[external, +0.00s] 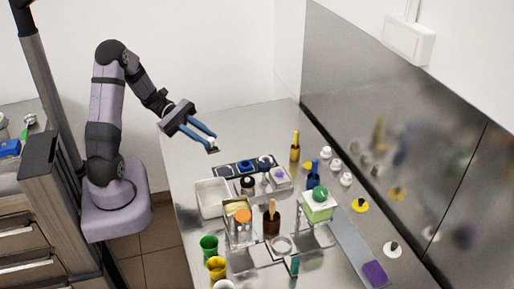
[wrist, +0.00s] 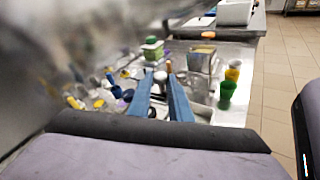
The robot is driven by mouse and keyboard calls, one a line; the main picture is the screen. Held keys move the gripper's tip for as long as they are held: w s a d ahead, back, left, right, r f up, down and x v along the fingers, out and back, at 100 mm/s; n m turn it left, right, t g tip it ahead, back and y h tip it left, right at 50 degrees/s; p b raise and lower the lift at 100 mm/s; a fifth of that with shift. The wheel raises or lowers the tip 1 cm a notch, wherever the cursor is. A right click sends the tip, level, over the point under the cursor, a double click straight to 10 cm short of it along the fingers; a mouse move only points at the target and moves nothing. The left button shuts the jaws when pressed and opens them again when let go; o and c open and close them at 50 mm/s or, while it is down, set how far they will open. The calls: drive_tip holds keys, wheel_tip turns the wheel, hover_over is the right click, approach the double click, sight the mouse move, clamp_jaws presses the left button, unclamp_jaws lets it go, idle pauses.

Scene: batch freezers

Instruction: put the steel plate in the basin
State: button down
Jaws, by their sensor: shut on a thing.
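My gripper (external: 212,148) is raised above the far left part of the steel counter, its two long blue fingers pointing down to the right. It is shut on a small grey piece (external: 214,151) at the fingertips, which looks like the steel plate, though it is too small to be sure. In the wrist view the blue fingers (wrist: 163,75) reach forward over the crowded counter. A white rectangular basin (external: 203,206) stands on the counter's left side, below and apart from the gripper. Its inside looks empty.
Green (external: 209,247) and yellow (external: 217,268) cups stand at the front left. Bottles, steel stands and a green-topped box (external: 318,208) crowd the middle. The counter's far left is clear.

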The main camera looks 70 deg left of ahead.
drive_tip(key=shift+s+d+f+m+g+h, duration=0.3)
drive_tip(key=shift+s+d+f+m+g, duration=0.15)
drive_tip(key=shift+s+d+f, duration=0.6)
wheel_tip(320, 180, down, 10)
drive_tip(key=shift+w+p, duration=0.15)
drive_tip(key=shift+p, duration=0.2)
drive_tip(key=shift+d+f+b, duration=0.1)
drive_tip(key=shift+f+b, duration=0.25)
drive_tip(key=shift+f, duration=0.25)
drive_tip(key=c, duration=1.6)
unclamp_jaws()
drive_tip(key=shift+r, duration=0.15)
